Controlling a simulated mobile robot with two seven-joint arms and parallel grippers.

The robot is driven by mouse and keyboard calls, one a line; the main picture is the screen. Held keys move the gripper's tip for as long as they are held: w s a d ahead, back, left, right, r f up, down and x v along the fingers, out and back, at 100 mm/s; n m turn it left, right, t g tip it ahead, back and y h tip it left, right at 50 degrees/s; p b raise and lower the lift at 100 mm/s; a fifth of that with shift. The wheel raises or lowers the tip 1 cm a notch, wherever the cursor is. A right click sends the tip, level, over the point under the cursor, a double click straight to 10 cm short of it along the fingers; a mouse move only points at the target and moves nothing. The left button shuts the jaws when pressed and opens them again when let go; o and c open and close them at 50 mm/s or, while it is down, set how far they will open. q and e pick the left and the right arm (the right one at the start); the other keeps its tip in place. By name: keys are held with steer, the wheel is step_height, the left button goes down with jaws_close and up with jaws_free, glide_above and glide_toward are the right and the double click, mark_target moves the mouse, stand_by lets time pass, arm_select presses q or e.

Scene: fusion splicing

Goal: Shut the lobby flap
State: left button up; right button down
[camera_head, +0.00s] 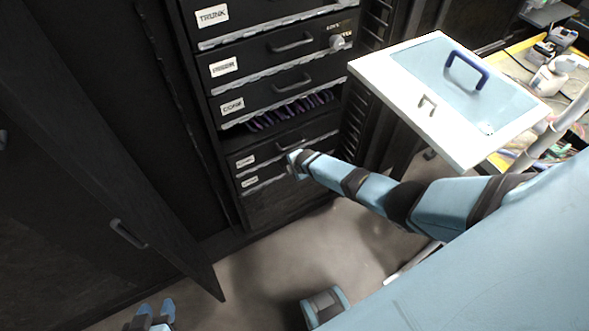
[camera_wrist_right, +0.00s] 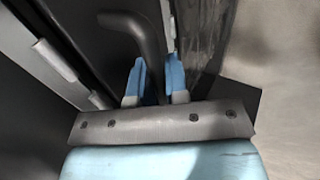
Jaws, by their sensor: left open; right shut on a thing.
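A black cabinet (camera_head: 285,72) with labelled drawers and flaps stands at the centre in the head view. Several small labels are too blurred to read, so I cannot tell which one says lobby. Below the third label, purple cables (camera_head: 290,112) show in an open gap above a lower dark panel with a bar handle. My right gripper (camera_head: 294,160) is at these lower fronts. In the right wrist view, my right gripper (camera_wrist_right: 156,66) is shut on a dark bent bar handle (camera_wrist_right: 145,35). My left gripper (camera_head: 152,312) is open and empty, low at the left.
A tall dark door with a handle (camera_head: 128,233) stands at the left. A white-rimmed board (camera_head: 368,68) with a blue handle is at the upper right, above my right arm. A cluttered yellow-topped bench (camera_head: 522,62) lies behind it. Grey floor (camera_head: 265,270) is open in front.

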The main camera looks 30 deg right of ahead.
steer(key=shift+w+r, duration=0.1)
stand_by(0.3)
arm_select(q)
steer(key=shift+d, duration=0.1)
arm_select(e)
steer(key=c, duration=1.4)
jaws_free()
steer(key=shift+s+r+p, duration=0.25)
steer(key=shift+r+p, duration=0.1)
steer(key=shift+p, duration=0.05)
arm_select(q)
steer(key=r+p, duration=0.2)
steer(key=p, duration=0.1)
steer(key=r+p, duration=0.1)
steer(key=shift+s+a+p, duration=0.3)
steer(key=shift+p, duration=0.1)
arm_select(e)
steer(key=v, duration=1.3)
arm_select(q)
steer(key=shift+r, duration=0.15)
